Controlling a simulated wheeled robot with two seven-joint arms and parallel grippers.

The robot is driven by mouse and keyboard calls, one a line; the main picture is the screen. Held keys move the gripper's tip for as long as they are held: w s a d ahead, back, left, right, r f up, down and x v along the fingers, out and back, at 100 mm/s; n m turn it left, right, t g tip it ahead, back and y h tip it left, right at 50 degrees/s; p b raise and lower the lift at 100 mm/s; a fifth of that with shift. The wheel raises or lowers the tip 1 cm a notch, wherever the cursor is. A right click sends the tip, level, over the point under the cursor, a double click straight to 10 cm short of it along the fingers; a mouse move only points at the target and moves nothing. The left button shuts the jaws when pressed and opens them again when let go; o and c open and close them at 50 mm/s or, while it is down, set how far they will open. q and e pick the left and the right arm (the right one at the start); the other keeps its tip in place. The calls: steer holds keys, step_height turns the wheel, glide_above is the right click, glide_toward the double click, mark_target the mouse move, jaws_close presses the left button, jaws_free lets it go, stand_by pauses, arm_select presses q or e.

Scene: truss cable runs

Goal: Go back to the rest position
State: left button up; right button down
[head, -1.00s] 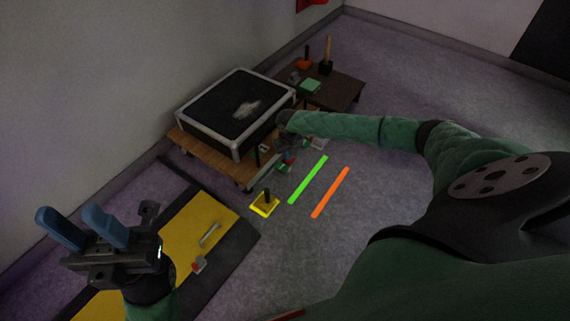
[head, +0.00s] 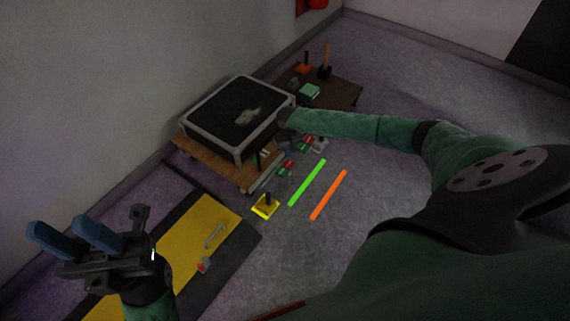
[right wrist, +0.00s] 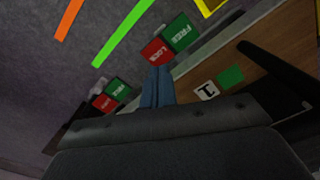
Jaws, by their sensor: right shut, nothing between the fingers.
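My left gripper (head: 60,226) is in the lower left of the head view, its two blue fingers apart with nothing between them. My right arm crosses the head view from the right, reaching to the front edge of the wooden platform. Its gripper is hard to make out there. In the right wrist view my right gripper (right wrist: 158,72) has its blue fingers together and empty. Its fingertips appear beside a red and green LOCK/FREE label (right wrist: 171,40); whether they touch it I cannot tell. A second such label (right wrist: 111,95) is to the left.
A black case with a silver frame (head: 187,119) sits on a wooden platform (head: 215,169). A dark table (head: 345,92) with tools stands behind. Green (head: 308,182) and orange (head: 328,195) strips, a yellow-based post (head: 265,207) and a yellow panel (head: 190,250) are on the floor.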

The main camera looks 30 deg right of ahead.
steer(key=shift+r, duration=0.4)
steer(key=shift+f, duration=0.1)
